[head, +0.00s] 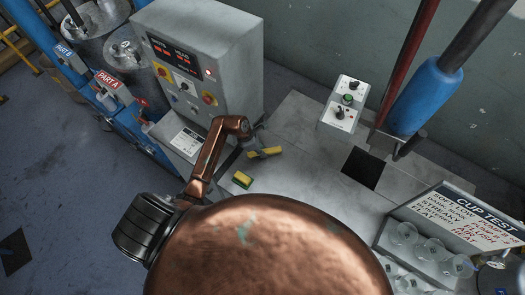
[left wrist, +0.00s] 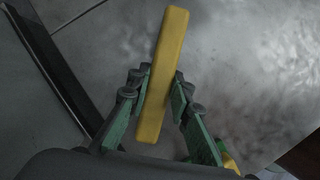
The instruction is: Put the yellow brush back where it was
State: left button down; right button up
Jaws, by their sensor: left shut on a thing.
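My right gripper is in neither view.
A yellow and green block (head: 242,179) lies on the worktop (head: 300,165) near the gripper. A grey control cabinet (head: 205,50) stands behind to the left. A small button box (head: 346,103), a dark square opening (head: 363,168) and a cup test rack (head: 440,225) are to the right.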

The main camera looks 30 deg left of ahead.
pick_arm(q)
jog(key=shift+f, duration=0.3)
jog(key=shift+f, duration=0.15)
jog(key=c, duration=1.7)
grip_release()
jog(key=shift+c, duration=0.2)
